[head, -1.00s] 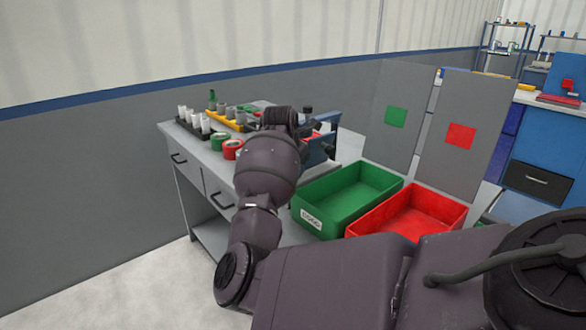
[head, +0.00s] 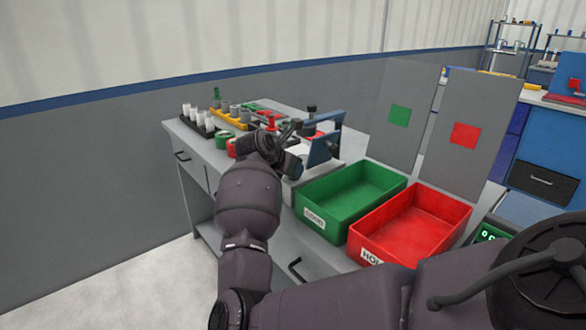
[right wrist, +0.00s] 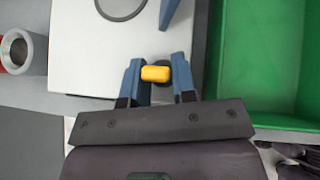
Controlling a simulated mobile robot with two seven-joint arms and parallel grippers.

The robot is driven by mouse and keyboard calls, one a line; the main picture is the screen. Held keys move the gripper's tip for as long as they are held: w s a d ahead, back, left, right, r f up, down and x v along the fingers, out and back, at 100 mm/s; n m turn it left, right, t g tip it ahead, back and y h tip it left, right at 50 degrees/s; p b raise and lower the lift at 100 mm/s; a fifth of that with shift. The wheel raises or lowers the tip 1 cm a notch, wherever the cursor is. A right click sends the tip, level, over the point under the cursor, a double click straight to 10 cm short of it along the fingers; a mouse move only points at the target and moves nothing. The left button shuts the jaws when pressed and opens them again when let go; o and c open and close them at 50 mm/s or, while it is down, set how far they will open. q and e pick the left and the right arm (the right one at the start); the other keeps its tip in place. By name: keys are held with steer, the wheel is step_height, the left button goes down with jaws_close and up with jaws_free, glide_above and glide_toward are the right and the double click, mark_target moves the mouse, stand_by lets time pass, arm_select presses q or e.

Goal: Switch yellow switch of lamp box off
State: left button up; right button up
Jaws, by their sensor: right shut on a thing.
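In the head view the lamp box (head: 320,146) stands on the grey workbench, partly hidden behind my right arm. The switch is hidden in that view. My left gripper is not in view.
A green bin (head: 350,203) and a red bin (head: 412,226) stand to the right of the lamp box. Green and red rings and racks with white and grey pipe pieces (head: 198,118) lie on the bench (head: 205,160) at left. A wall runs behind.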

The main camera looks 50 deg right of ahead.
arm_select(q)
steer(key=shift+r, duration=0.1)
arm_select(e)
steer(key=o, duration=0.9)
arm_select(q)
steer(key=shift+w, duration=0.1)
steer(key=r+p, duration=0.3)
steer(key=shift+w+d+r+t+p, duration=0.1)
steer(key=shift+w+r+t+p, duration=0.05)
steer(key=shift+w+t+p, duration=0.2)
arm_select(e)
step_height(320, 180, up, 20)
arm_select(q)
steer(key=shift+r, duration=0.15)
